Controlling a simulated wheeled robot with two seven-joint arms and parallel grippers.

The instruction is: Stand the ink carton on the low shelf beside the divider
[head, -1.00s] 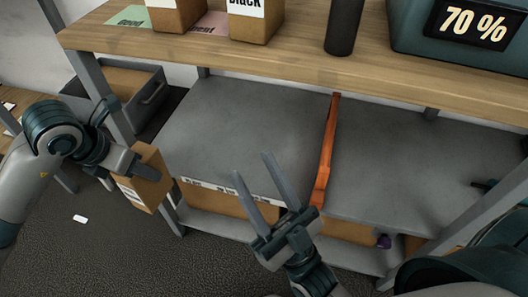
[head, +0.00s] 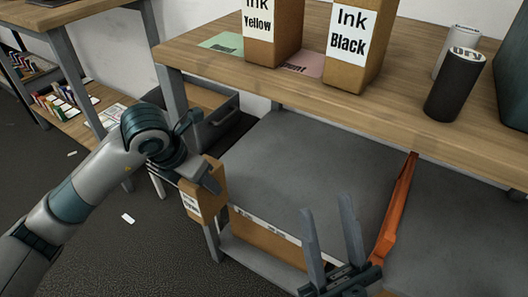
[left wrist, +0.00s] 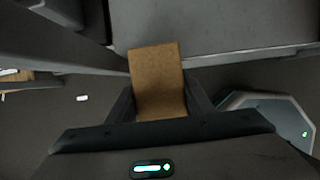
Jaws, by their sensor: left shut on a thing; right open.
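The ink carton (head: 190,205) is a brown box with a white label, too small to read fully. My left gripper (head: 211,182) is shut on it, just outside the low shelf's left front corner. In the left wrist view, the carton (left wrist: 157,80) sits between both fingers, with the shelf edge close beyond it. The grey low shelf (head: 285,175) is bare left of the upright orange divider (head: 398,205). My right gripper (head: 326,206) is open and empty, in front of the shelf and left of the divider.
Above is a wooden top (head: 300,95) bearing a yellow-ink carton (head: 272,50), a black-ink carton (head: 352,75) and a dark cylinder (head: 455,90). A grey table leg (head: 172,98) stands behind my left arm. A brown box (head: 265,245) lies below the shelf.

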